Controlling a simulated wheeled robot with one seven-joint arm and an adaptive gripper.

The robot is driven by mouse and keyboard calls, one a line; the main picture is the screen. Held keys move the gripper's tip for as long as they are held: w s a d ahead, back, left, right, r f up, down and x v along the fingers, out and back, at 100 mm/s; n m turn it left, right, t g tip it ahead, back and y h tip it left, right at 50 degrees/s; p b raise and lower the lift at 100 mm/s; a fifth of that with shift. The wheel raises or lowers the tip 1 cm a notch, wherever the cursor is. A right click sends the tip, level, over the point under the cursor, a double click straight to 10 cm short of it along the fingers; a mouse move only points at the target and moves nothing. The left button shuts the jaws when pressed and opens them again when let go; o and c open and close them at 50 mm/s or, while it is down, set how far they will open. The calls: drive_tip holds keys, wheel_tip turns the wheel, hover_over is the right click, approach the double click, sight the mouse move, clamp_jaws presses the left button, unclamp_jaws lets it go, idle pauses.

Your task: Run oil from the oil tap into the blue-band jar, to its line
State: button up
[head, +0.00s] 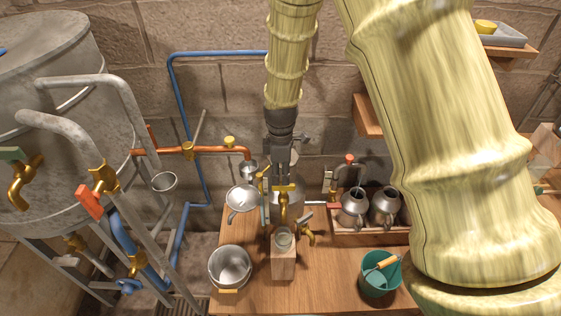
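My gripper (282,160) is a dark shape at the end of my forearm, pointing down just above a brass tap (284,190) with a crosswise handle. I cannot tell whether it touches the handle, or whether its fingers are open or shut. The tap stands on the front of a grey metal vessel (275,204), partly hidden. Below its spout a small glass jar (283,240) stands upright on a wooden block (284,266). No blue band, line or oil in the jar is clear at this size. A second brass tap (308,236) sits to the right.
A metal pot (230,266) and a funnel-like pan (242,198) stand left of the block. A teal bucket (380,273) with a brush is at the right, before metal jugs (353,207) in a wooden tray. A large tank (50,110) fills the left. My arm hides much of the right.

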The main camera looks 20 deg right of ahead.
sight(281, 184)
drive_tip(key=shift+s+f, duration=0.35)
drive_tip(key=shift+f, duration=0.4)
drive_tip(key=shift+f+p, duration=0.45)
drive_tip(key=shift+f, duration=0.85)
drive_tip(key=shift+w+f, duration=0.1)
clamp_jaws()
